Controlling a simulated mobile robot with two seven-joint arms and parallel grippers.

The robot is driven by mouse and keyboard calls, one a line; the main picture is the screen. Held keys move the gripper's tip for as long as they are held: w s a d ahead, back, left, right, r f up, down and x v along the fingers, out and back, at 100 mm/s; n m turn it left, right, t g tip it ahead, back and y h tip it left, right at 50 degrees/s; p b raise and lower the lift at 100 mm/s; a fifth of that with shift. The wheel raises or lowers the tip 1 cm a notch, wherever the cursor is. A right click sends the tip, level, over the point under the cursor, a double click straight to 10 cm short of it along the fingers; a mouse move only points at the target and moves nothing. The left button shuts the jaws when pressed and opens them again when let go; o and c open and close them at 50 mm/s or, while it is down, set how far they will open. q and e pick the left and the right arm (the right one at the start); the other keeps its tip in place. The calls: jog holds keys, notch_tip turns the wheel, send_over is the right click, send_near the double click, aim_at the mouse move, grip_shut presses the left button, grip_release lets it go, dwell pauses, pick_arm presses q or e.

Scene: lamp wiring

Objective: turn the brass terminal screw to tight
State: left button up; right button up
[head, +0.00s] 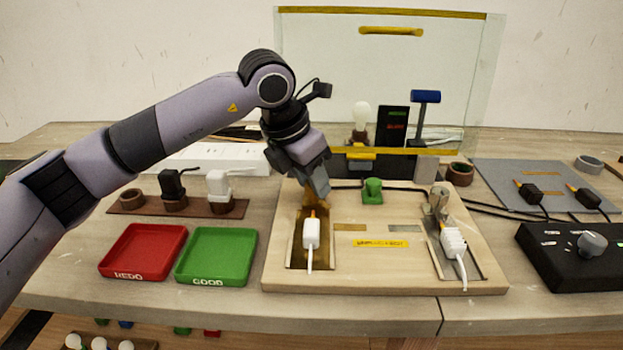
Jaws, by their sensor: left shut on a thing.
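My left gripper (317,196) reaches down from the left over the wooden board (375,278) and is shut at the upper end of the board's left recess. The brass terminal (308,220) shows just below the fingertips, brownish and partly covered by them. The brass terminal screw itself is hidden between the fingers, so I cannot see how far it is turned. A white plug-like piece (311,233) with a white cord lies in the recess just below the brass. My right gripper is not in view.
The board's right recess holds a silvery terminal (438,200) and a second white plug (453,241). A green block (372,190) stands between. A clear panel (390,60) with a bulb stands behind. Red (109,268) and green (190,274) trays lie left; a black knob box (570,257) lies right.

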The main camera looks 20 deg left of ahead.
pick_arm(q)
jog(key=shift+r, duration=0.1)
dwell(0.4)
jog(key=o, duration=1)
jog(key=shift+o, duration=0.2)
jog(key=v, duration=0.7)
